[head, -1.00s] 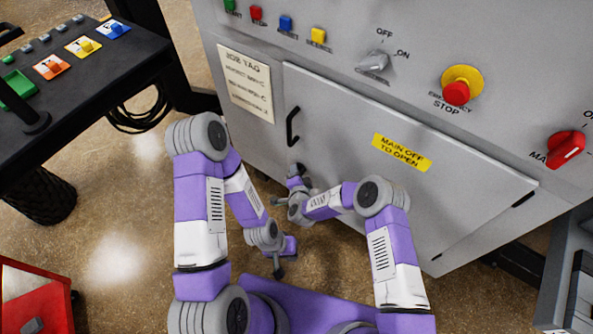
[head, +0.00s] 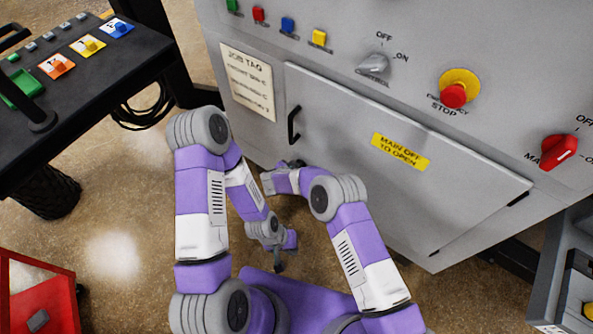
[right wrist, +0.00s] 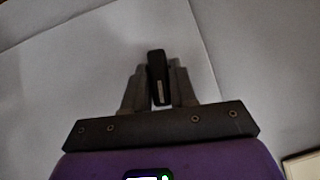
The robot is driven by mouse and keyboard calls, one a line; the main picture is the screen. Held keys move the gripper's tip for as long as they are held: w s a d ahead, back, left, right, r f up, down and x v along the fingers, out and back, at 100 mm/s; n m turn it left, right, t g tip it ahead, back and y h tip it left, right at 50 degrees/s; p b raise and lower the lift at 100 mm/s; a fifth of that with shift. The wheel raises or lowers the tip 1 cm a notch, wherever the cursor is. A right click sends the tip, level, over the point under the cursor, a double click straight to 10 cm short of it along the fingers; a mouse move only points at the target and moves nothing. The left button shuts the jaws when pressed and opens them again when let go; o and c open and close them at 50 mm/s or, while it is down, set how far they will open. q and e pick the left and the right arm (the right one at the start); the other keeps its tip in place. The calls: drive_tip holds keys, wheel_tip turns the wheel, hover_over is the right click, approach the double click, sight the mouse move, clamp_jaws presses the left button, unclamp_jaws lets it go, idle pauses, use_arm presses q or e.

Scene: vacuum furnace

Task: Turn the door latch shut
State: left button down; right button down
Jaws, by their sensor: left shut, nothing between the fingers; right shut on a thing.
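The furnace door (head: 350,145) is a grey panel that looks closed against the cabinet front, with a black bar handle (head: 293,125) near its left edge. In the right wrist view, my right gripper (right wrist: 158,85) is shut on a small dark upright latch (right wrist: 157,72) at the door seam. In the head view, my right wrist hides most of the latch and fingers at the door's lower left. My left gripper (head: 279,267) is shut and empty, low over the floor, apart from the door.
The cabinet has a control knob (head: 374,65), an emergency stop (head: 453,96) and a red main switch (head: 559,150). A black console (head: 85,95) stands left, a red bin (head: 40,300) lower left. Floor between bin and arms is clear.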

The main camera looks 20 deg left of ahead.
drive_tip(key=shift+a+n+h+b, duration=0.1)
drive_tip(key=shift+n+h+b, duration=0.2)
drive_tip(key=shift+h+b, duration=0.2)
drive_tip(key=shift+g, duration=0.3)
drive_tip(key=c, duration=1)
unclamp_jaws()
drive_tip(key=p+v, duration=0.2)
drive_tip(key=v, duration=0.5)
drive_tip(key=shift+s+r+p, duration=0.2)
drive_tip(key=shift+p, duration=0.15)
